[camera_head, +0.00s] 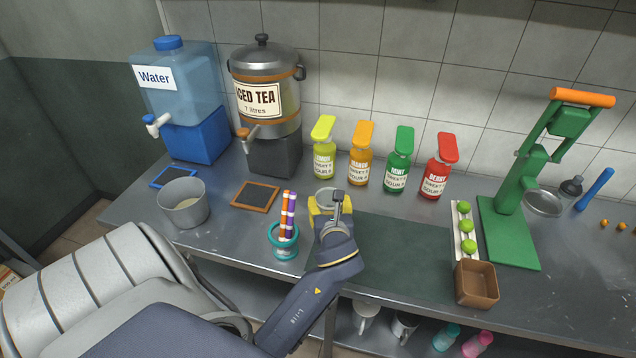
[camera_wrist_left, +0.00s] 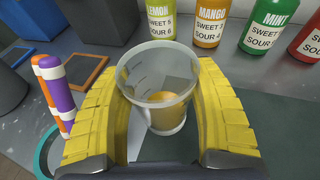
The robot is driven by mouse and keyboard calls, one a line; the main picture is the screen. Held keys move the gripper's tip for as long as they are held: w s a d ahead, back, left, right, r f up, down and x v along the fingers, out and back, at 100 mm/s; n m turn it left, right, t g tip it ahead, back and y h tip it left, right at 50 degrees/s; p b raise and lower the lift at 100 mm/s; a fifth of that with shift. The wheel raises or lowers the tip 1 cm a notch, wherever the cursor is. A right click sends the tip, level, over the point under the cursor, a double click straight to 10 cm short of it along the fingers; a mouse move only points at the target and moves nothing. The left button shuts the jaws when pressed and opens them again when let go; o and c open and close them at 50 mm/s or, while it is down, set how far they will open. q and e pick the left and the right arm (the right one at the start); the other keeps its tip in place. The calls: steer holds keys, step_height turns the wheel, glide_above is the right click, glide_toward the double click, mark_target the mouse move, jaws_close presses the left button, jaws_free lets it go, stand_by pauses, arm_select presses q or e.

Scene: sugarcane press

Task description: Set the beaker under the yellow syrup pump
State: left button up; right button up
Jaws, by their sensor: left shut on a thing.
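The clear beaker (camera_wrist_left: 157,84) stands between the yellow fingers of my left gripper (camera_wrist_left: 160,112), which is shut on it. In the head view the beaker's rim (camera_head: 326,192) shows at my left gripper (camera_head: 327,208); the arm hides its lower part. An orange-yellow patch shows low in the beaker; I cannot tell if it is contents. The yellow lemon syrup pump (camera_head: 324,150) stands just behind the beaker, in line with it. The lemon bottle also shows in the left wrist view (camera_wrist_left: 161,22). My right gripper is not in view.
Orange mango (camera_head: 361,155), green mint (camera_head: 398,160) and red berry (camera_head: 438,168) pumps stand right of the lemon one. A teal cup with striped sticks (camera_head: 285,240) is close left of my gripper. The dark mat (camera_head: 400,255) to the right is clear.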

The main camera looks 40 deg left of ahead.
arm_select(q)
steer(key=shift+s+a+f+g, duration=0.1)
steer(key=shift+a+f+g, duration=0.05)
steer(key=shift+a, duration=0.3)
steer(key=shift+a+f+g, duration=0.15)
steer(key=shift+a, duration=0.3)
steer(key=shift+a+r+x, duration=0.15)
steer(key=shift+r+x, duration=0.25)
steer(key=shift+x, duration=2.6)
steer(key=shift+a+r+x, duration=0.15)
steer(key=shift+r+x, duration=0.3)
steer(key=shift+x, duration=2.6)
steer(key=shift+a+r+x, duration=0.15)
steer(key=shift+r+x, duration=0.25)
steer(key=shift+x, duration=2.6)
steer(key=o, duration=1.4)
steer(key=shift+f, duration=0.1)
steer(key=shift+d, duration=0.1)
steer(key=v, duration=1.1)
steer(key=shift+s+d, duration=0.1)
steer(key=shift+d, duration=0.25)
